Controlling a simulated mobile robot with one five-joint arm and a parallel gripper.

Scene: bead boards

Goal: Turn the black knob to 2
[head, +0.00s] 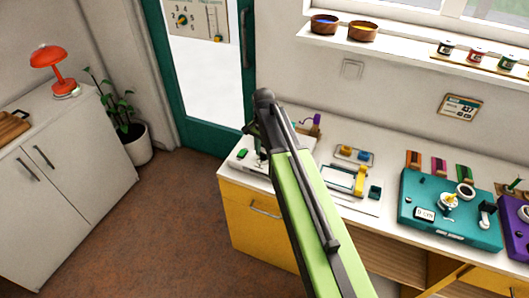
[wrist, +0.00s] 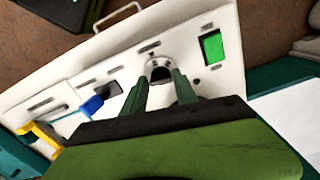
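In the wrist view, a round dark knob with a pale metal rim (wrist: 160,71) sits on a white panel (wrist: 75,82). It may be the black knob, but I read no numbers around it. My gripper (wrist: 160,80) has its two dark green fingers apart, one on each side of the knob's near part. I cannot tell whether they touch it. In the head view my arm hides most of this panel and the knob; a green button (head: 243,154) shows at its left.
A teal board (head: 412,225) with dials stands to the right on the counter. A poster (head: 186,19) with a numbered dial hangs on the door.

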